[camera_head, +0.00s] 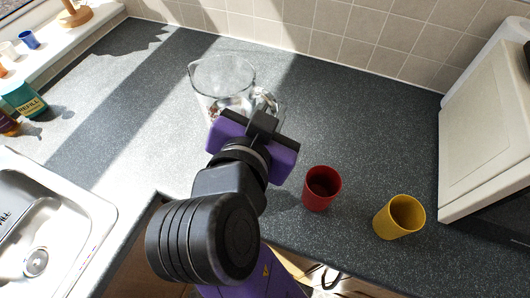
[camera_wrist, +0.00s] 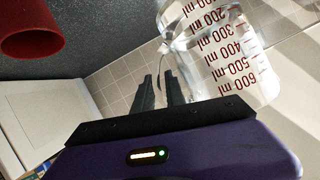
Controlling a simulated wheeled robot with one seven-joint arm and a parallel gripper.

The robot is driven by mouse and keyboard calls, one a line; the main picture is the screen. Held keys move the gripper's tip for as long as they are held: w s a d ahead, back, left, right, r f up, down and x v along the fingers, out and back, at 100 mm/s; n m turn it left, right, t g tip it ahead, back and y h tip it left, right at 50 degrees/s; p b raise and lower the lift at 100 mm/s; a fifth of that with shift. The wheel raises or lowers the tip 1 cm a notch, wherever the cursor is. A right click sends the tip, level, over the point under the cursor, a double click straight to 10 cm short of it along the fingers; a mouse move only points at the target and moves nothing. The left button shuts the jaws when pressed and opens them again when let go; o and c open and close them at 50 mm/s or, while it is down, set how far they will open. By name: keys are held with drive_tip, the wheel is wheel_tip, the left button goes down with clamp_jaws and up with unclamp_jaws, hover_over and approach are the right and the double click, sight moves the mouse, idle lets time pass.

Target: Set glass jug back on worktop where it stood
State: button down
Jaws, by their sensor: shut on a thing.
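The clear glass jug (camera_head: 222,82) is upright, or nearly so, at the back middle of the dark speckled worktop (camera_head: 350,120). In the wrist view the jug (camera_wrist: 232,52) shows red millilitre marks, upside down in that picture. My gripper (camera_head: 266,118) is shut on the jug's handle, on the jug's near right side; the fingers also show in the wrist view (camera_wrist: 160,88). My gripper hides the jug's lower part and base in the head view, so I cannot tell whether it touches the worktop.
A red cup (camera_head: 321,188) and a yellow cup (camera_head: 399,216) stand at the front right. A cream appliance (camera_head: 490,130) is at the right. A sink (camera_head: 62,225) and a teal refill bottle (camera_head: 24,101) are at the left. The tiled wall (camera_head: 340,35) is behind.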

wheel_tip(320, 180, down, 14)
drive_tip(key=shift+r, duration=0.15)
idle(0.3)
drive_tip(key=shift+f, duration=0.2)
drive_tip(key=c, duration=1.4)
unclamp_jaws()
drive_tip(key=shift+o, duration=0.2)
drive_tip(key=shift+r, duration=0.1)
drive_tip(key=shift+s+a+r, duration=0.1)
drive_tip(key=shift+r, duration=0.05)
drive_tip(key=b+v, duration=0.1)
drive_tip(key=v, duration=1)
drive_tip(key=shift+s, duration=0.4)
